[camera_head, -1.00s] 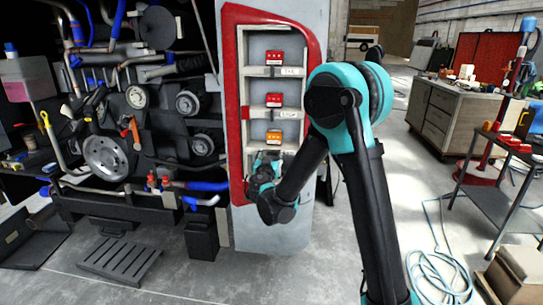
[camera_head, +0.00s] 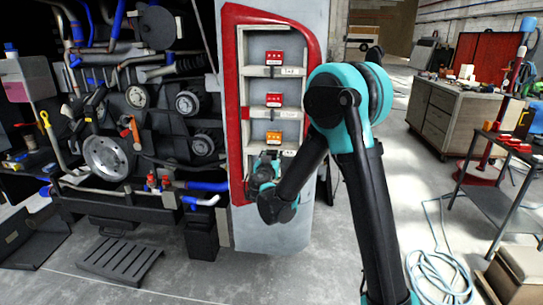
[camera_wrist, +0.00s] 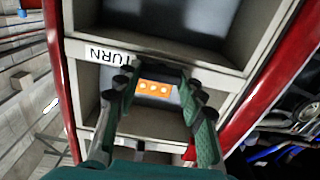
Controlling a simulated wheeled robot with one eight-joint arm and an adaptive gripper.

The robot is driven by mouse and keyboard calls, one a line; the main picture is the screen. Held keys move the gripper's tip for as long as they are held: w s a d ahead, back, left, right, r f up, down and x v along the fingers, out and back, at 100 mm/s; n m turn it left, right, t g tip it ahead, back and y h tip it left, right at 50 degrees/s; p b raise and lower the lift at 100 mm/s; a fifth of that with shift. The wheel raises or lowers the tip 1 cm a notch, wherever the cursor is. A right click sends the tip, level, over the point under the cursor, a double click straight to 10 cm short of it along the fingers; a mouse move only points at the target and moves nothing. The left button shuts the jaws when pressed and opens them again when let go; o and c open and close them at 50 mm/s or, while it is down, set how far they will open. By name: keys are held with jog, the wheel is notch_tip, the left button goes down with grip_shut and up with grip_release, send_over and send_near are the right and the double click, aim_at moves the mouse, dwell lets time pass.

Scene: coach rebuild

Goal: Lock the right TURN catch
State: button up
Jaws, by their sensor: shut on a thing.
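The tall lamp panel (camera_head: 232,100) with a red border stands at mid-view in the head view. Its lowest visible block is orange (camera_head: 273,137), and it also shows in the wrist view (camera_wrist: 155,88). The TURN label (camera_wrist: 106,54) appears upside down on a grey strip in the wrist view, beside my fingertips. My gripper (camera_head: 266,160) is at the lower shelf strip, just below the orange block. In the wrist view my gripper (camera_wrist: 154,76) has its fingers apart, shut on a small part at the strip. That part, seemingly the TURN catch, is mostly hidden by the fingertips.
Two red blocks (camera_head: 274,57) (camera_head: 273,100) sit in the bays above. Engine parts with a large pulley (camera_head: 106,157) fill the left. A workbench (camera_head: 450,115) and a dark side table (camera_head: 495,190) stand at the right. Grey floor is open below the panel.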

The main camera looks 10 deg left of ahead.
jog(key=n, duration=0.4)
jog(key=shift+a, duration=0.1)
jog(key=n, duration=0.4)
jog(key=shift+a+n, duration=0.1)
jog(key=shift+n, duration=0.2)
jog(key=n, duration=0.4)
jog(key=shift+f+n, duration=0.15)
jog(key=shift+n, duration=0.15)
jog(key=shift+f+n, duration=0.1)
jog(key=shift+n, duration=2.1)
jog(key=o, duration=1.2)
jog(key=shift+c, duration=0.2)
